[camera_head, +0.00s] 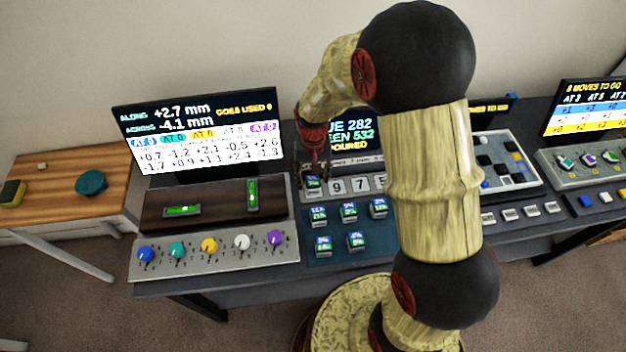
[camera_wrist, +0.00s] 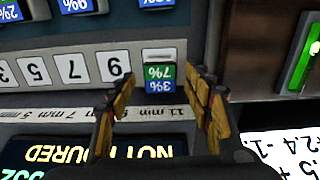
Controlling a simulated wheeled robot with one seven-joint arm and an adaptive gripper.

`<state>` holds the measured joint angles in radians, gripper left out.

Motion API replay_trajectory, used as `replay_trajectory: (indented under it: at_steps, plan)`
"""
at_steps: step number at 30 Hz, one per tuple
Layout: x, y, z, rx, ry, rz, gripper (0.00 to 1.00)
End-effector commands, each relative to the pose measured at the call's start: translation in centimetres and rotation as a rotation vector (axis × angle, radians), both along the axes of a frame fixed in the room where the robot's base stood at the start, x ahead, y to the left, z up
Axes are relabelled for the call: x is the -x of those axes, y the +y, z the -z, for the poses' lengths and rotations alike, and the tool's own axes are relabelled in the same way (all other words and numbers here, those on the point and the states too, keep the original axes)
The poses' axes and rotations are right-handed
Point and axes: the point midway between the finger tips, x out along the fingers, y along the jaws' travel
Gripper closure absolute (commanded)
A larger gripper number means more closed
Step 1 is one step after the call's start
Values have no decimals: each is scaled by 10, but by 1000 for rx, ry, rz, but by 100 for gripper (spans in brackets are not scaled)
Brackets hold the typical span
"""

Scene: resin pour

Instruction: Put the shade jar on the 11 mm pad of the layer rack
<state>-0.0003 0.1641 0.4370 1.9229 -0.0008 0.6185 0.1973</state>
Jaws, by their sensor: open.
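The shade jar (camera_head: 313,185) is a small cube with a pale top and dark lettered sides, at the left end of the layer rack (camera_head: 372,183). In the wrist view the jar (camera_wrist: 158,73) shows a green band reading 7% and a blue band reading 3%. It stands upright over the 11 mm place, beside the pad marked 9, and hides the pad under it. My gripper (camera_wrist: 163,92) is open, one finger on each side of the jar, with visible gaps. In the head view my gripper (camera_head: 313,170) is just above and behind the jar.
Several similar jars (camera_head: 323,243) stand on the blue tray in front of the rack. A display (camera_head: 352,132) stands behind the rack. To the left is a dark block with green levels (camera_head: 183,209) and a knob panel (camera_head: 209,246). The other numbered pads are empty.

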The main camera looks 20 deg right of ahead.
Motion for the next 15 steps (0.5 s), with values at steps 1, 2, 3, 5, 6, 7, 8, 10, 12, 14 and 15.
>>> replay_trajectory:
  at_steps: [1, 2, 3, 5, 6, 7, 8, 10, 12, 14, 15]
  plan:
    - [-1, 0, -15, 0, -4, 0, 49]
    - [-1, 0, -22, 0, -4, 0, 49]
    - [-2, 0, -30, 0, -5, 0, 49]
    - [-1, 0, -43, 0, -4, 0, 49]
    - [-1, 0, -51, 0, -5, 0, 49]
    - [-1, 0, -56, 0, -4, 0, 49]
    - [-1, 0, -61, 0, -4, 0, 49]
    - [-1, 0, -71, 0, -3, 0, 49]
    - [-1, 0, -79, 0, -2, 0, 49]
    - [-1, 0, -85, 0, -2, 0, 49]
    - [0, 0, -87, 0, -2, 0, 49]
